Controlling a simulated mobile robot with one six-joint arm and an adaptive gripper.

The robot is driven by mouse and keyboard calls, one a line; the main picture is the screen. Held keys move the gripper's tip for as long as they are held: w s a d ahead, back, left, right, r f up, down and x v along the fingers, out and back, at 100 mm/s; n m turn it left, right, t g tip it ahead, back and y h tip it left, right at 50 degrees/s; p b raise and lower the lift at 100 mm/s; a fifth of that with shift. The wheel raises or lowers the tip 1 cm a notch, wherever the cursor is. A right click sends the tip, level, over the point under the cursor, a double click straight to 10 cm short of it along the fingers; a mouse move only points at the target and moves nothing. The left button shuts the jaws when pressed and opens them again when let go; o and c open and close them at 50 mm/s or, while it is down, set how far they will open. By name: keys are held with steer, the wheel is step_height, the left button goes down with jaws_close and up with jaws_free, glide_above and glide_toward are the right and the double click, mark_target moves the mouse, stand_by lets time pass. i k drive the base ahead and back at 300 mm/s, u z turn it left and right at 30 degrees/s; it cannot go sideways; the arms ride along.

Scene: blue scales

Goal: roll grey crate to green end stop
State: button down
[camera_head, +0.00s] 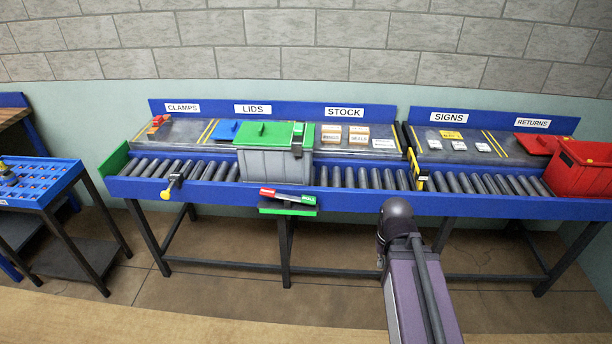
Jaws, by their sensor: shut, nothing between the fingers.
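The grey crate (272,165) sits upright on the roller conveyor, left of the middle. A green lid (264,134) is at its top, and a small dark and green fitting (298,138) is at its right front rim. The green end stop (114,162) stands at the conveyor's left end, well apart from the crate. My purple arm with a dark rounded joint (397,208) rises in front of the conveyor, right of the crate. No gripper fingers show.
Bare rollers (214,170) lie between crate and end stop. A yellow-tipped lever (172,187) stands at the front rail there. A yellow and black part (420,180) is right of the crate. A red crate (584,170) sits at the right end. A small green shelf (288,208) juts out below the rail.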

mark_target(263, 166)
steer(key=z, duration=0.3)
steer(key=i, duration=1)
steer(key=u, duration=0.3)
